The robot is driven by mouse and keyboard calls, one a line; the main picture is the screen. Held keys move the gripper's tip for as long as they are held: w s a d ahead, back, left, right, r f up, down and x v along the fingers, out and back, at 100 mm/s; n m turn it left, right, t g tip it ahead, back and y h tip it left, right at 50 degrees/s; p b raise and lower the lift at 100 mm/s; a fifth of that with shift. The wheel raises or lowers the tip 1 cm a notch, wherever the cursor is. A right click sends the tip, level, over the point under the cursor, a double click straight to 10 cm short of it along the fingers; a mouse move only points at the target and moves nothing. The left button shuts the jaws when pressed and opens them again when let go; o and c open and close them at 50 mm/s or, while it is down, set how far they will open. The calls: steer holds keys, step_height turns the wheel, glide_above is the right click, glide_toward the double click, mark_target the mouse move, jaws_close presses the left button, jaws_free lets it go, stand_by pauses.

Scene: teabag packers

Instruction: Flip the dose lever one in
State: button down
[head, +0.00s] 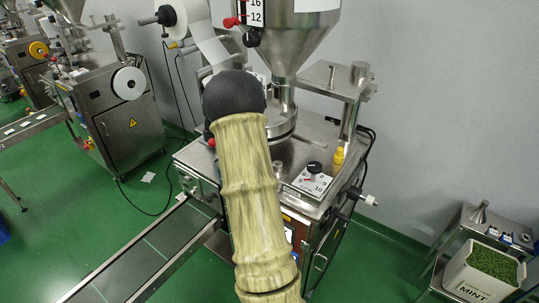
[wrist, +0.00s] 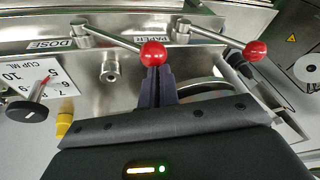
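The dose lever shows in the wrist view as a metal rod with a red ball knob (wrist: 153,53). Its rod runs from a pivot beside the DOSE label (wrist: 77,43) toward the right, slanting down in the picture. My gripper (wrist: 157,70) has its dark fingers close together, with the tips right at this knob. The knob overlaps the tips, and I see no knob held between them. In the head view my arm covers the gripper and most of the lever area.
A second lever with a red knob (wrist: 255,50) has its pivot past the PAPER label (wrist: 155,30). A CUP ML dial (wrist: 38,88) and a yellow cap (wrist: 64,124) are at left. A steel hopper (head: 296,38) stands above the machine. A MINT bin (head: 484,278) is at right.

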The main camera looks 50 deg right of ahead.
step_height(320, 180, up, 12)
steer(key=w+a+b, duration=0.1)
steer(key=a, duration=0.1)
steer(key=shift+w+r+b, duration=0.15)
steer(key=shift+r+b, duration=0.1)
steer(key=shift+b, duration=0.15)
steer(key=shift+a, duration=0.15)
steer(key=s+a+f+n+y+b, duration=0.1)
steer(key=s+a+f+n, duration=0.2)
steer(key=a, duration=0.7)
steer(key=s+a+f+n+y+b, duration=0.1)
steer(key=s+a+f+n, duration=0.25)
steer(key=a, duration=0.65)
steer(key=s+a+f+n, duration=0.3)
steer(key=s+a, duration=0.4)
steer(key=s+a+f+n, duration=0.3)
steer(key=s+a, duration=0.4)
steer(key=shift+a+f+g+y+b, duration=0.15)
steer(key=shift+g+y+b, duration=0.15)
steer(key=shift+g, duration=0.1)
